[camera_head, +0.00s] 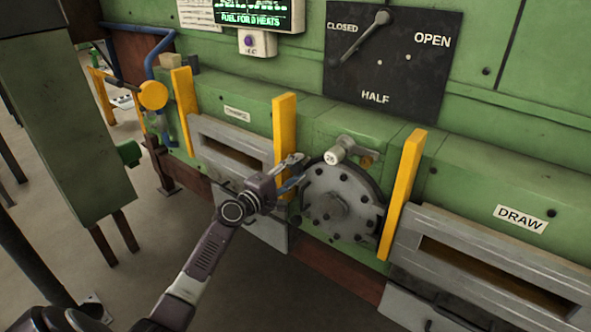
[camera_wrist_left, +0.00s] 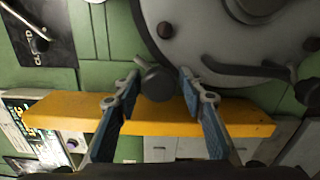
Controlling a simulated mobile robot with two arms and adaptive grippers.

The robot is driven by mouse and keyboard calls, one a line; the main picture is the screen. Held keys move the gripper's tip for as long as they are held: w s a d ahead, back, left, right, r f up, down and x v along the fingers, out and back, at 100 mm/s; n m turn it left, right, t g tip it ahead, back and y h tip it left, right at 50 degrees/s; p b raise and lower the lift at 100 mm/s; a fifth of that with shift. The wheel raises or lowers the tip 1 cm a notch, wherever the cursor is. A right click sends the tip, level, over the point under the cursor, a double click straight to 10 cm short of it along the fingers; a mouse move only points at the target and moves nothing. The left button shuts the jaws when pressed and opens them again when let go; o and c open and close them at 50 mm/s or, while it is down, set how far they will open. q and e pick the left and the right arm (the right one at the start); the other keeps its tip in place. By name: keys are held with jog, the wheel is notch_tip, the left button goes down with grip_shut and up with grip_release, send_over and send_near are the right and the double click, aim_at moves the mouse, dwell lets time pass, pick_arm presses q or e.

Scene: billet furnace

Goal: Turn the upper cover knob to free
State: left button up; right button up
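The round grey furnace cover (camera_head: 322,207) is on the green wall between two yellow posts. In the left wrist view it fills the upper right (camera_wrist_left: 215,50). A dark round knob (camera_wrist_left: 157,84), seemingly the upper cover knob, is at its edge. My left gripper (camera_head: 299,170) is at the cover's upper left edge in the head view, where it hides this knob. In the wrist view my left gripper (camera_wrist_left: 160,84) is open, its blue-padded fingers on either side of the knob. A small gap seems to show; contact is unclear. My right gripper is not in view.
A yellow post (camera_head: 285,125) stands just behind my left gripper; another post (camera_head: 405,185) is right of the cover. A white-ended fitting (camera_head: 334,156) is above the cover. A second dark handle (camera_wrist_left: 305,91) is on the cover's edge. Slotted grey doors (camera_head: 490,265) flank it.

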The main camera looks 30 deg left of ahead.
pick_arm(q)
jog(key=shift+s, duration=0.1)
jog(key=s, duration=1.2)
jog(key=shift+a, duration=0.45)
jog(key=shift+w, duration=0.1)
